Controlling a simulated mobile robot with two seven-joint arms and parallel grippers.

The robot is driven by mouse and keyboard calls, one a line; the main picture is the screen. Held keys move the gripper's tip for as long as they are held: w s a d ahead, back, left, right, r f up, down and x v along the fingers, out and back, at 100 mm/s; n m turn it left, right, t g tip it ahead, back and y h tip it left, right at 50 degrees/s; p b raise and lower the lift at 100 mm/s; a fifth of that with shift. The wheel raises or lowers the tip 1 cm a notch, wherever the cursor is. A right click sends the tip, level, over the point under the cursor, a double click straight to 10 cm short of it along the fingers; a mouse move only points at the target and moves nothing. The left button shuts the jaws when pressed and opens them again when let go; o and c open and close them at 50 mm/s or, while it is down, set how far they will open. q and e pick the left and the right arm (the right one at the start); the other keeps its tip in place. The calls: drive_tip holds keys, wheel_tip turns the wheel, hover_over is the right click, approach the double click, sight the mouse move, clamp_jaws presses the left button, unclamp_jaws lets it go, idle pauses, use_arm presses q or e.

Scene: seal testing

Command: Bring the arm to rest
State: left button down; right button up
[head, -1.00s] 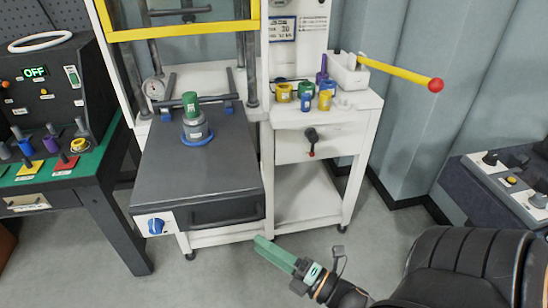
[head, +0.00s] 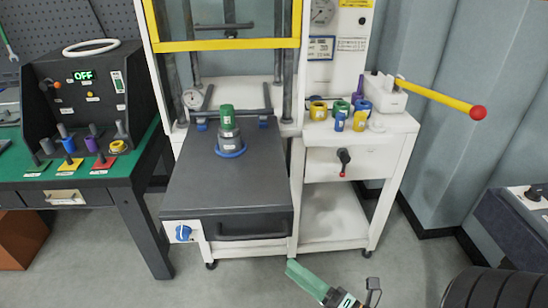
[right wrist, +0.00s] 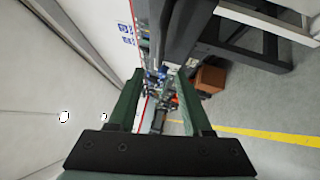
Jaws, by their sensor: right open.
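My right gripper (head: 306,278) is low at the bottom of the head view, in front of the white test bench (head: 335,210). Its green fingers also show in the right wrist view (right wrist: 160,100), spread apart with nothing between them. It is clear of the bench and hangs over the grey floor. My left gripper does not show in either view.
A dark sliding platform (head: 225,180) carries a green-topped grey cylinder (head: 228,130) on a blue ring. A yellow lever with red ball (head: 478,112) juts right. Coloured rings and cylinders stand on the bench top. A green-topped table (head: 85,178) stands left. The floor in front is open.

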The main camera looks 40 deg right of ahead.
drive_tip(key=s+a+f+m+g+h+p, duration=0.1)
drive_tip(key=a+f+m+g, duration=0.3)
drive_tip(key=f+m, duration=0.3)
drive_tip(key=s+a+f+m+g+h+p, duration=0.1)
drive_tip(key=a+f+m+g, duration=0.4)
drive_tip(key=m, duration=0.7)
wheel_tip(320, 180, down, 2)
drive_tip(key=shift+s+a+f+m+h+p, duration=0.15)
drive_tip(key=shift+s+m+h+p, duration=0.15)
drive_tip(key=shift+s+h+p, duration=0.15)
